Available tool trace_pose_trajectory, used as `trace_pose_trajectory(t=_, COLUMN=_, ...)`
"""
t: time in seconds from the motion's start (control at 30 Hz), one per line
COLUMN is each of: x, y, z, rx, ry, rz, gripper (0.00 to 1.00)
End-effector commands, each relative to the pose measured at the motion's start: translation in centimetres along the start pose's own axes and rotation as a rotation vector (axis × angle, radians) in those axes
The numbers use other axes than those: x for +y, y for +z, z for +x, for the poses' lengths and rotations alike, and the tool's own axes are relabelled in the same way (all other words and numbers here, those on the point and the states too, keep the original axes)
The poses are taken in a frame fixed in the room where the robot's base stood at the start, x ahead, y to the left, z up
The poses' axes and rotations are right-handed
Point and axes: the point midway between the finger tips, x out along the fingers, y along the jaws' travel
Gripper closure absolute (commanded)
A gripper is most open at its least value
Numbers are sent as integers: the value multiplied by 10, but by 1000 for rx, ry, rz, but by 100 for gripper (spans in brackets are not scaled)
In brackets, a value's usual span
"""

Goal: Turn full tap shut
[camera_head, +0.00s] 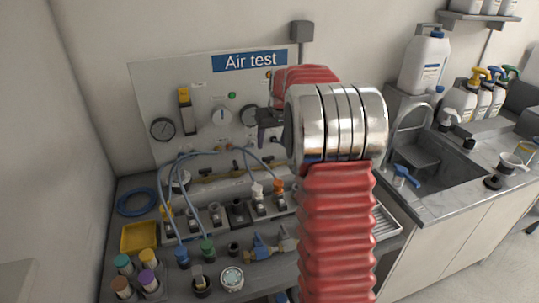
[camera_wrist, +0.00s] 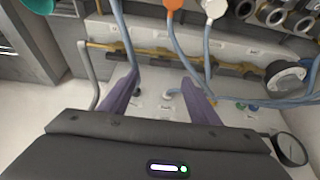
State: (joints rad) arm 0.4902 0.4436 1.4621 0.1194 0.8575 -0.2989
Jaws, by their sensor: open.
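The small lettering is too blurred to show which tap is the full one. In the wrist view a brass pipe (camera_wrist: 222,66) with dark tap fittings crosses above my fingertips. My gripper (camera_wrist: 161,80) is open there, its two purple fingers apart with nothing held between them. Small blurred labels show on the white surface between the fingers. In the head view the brass pipe (camera_head: 207,175) runs low along the Air test board, with blue hoses in front. My gripper (camera_head: 270,128) is dark and partly hidden by my red and chrome arm, in front of the board's right side.
The Air test board (camera_head: 150,85) carries gauges, a yellow-topped part (camera_head: 184,97) and a white knob (camera_head: 221,117). Blue hoses (camera_head: 175,195) loop over several connectors on the bench. A yellow tray (camera_head: 139,237) is at left. A sink (camera_head: 440,165) with bottles stands at right.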

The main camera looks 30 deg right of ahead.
Motion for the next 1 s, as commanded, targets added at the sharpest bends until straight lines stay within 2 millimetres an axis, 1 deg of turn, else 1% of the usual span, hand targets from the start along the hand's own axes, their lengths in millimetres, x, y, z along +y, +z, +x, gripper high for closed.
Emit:
trace_pose_trajectory(t=0.03, x=0, y=1, z=9, rx=-2, ry=-1, rz=0, gripper=44)
trace_pose_trajectory(t=0.1, x=0, y=1, z=20, rx=-3, ry=-1, rz=0, gripper=44)
trace_pose_trajectory(t=0.5, x=0, y=0, z=78, rx=-1, ry=0, rz=1, gripper=44)
trace_pose_trajectory(t=0.7, x=0, y=0, z=92, rx=0, ry=0, rz=1, gripper=44)
trace_pose_trajectory(t=1.0, x=1, y=0, z=92, rx=1, ry=0, rz=1, gripper=44)
